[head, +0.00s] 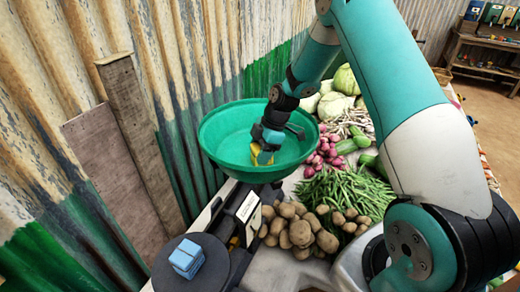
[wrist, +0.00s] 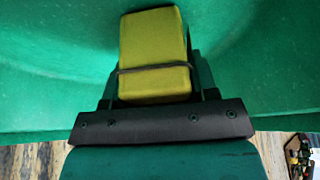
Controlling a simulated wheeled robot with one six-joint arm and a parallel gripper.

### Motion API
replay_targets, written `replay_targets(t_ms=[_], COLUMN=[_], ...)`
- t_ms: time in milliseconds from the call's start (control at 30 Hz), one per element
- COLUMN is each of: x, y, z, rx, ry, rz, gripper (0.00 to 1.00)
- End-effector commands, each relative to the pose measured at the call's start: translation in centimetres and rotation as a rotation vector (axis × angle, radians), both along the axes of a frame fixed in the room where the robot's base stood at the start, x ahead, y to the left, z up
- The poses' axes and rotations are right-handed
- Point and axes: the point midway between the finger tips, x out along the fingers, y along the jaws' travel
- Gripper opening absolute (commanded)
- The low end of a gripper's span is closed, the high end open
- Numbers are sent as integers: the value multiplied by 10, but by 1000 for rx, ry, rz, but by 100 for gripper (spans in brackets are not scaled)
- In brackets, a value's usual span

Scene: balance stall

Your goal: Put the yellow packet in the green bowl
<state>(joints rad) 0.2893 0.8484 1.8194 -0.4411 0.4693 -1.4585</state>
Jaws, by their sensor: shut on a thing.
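The yellow packet (wrist: 152,50) is a small block with a dark band around it. It also shows in the head view (head: 262,156), partly covered by my gripper. My gripper (wrist: 153,85) is shut on the packet. It points down over the green bowl (head: 222,133), which is wide and round and stands on a scale. The packet is within the bowl's outline, and green bowl surface fills the wrist view behind it. I cannot tell whether the packet touches the bowl's bottom.
A blue packet (head: 186,258) lies on a dark round plate (head: 215,275) at the near end of the scale. Potatoes (head: 298,232), green beans (head: 345,190) and red onions (head: 325,152) lie right of the bowl. A corrugated wall (head: 170,70) stands close on the left.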

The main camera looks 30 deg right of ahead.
Motion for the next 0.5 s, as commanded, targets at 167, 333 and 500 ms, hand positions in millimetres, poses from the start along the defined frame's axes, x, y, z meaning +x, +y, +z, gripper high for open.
replay_targets(t_ms=[167,333,500], x=[0,0,0], y=[0,0,0], z=[-1,-1,-1], rx=[0,0,0], ry=[-1,0,0], rz=[0,0,0], gripper=[25,78,78])
